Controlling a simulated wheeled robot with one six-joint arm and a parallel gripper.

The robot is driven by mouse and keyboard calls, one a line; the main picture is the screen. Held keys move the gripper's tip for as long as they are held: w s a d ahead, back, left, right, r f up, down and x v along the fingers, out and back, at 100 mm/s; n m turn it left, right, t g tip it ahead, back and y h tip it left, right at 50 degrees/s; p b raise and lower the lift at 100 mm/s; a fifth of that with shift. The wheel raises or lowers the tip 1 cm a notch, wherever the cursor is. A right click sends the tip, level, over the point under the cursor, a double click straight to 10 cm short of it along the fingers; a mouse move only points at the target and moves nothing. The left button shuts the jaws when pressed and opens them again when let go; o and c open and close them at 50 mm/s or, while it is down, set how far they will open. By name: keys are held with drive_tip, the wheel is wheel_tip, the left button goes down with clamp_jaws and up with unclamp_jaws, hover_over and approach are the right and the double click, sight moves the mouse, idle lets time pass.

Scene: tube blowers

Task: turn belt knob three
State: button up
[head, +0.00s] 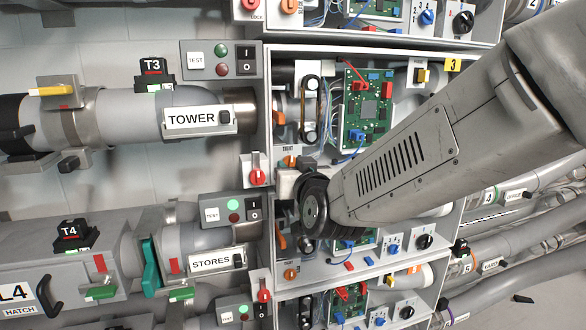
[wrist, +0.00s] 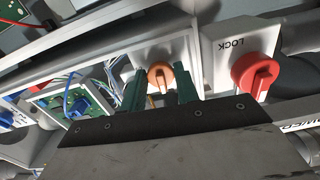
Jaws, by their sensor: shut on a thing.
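The belt knob of unit three is orange. In the wrist view the knob (wrist: 160,75) sits on a pale panel between the two dark green fingers of my gripper (wrist: 160,90). My gripper is shut on it. In the head view the orange knob (head: 289,161) shows below a "TIGHT" label at the lower left of the bay marked 3. My gripper (head: 288,172) reaches it from below right, and my arm covers part of the bay. The black belt loop (head: 310,108) stands above the knob.
A red LOCK knob (wrist: 256,74) is close right of my gripper in the wrist view; it also shows in the head view (head: 257,177). A green circuit board (head: 367,108) with wires stands right of the belt. Another bay lies below, with an orange knob (head: 291,274).

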drive_tip(key=shift+s+a+r+m, duration=0.1)
drive_tip(key=shift+m, duration=4.2)
drive_tip(key=shift+a+m, duration=0.1)
drive_tip(key=shift+m, duration=4.2)
drive_tip(key=o, duration=0.7)
drive_tip(key=v, duration=0.7)
drive_tip(key=shift+s+d, duration=0.2)
drive_tip(key=shift+s, duration=0.2)
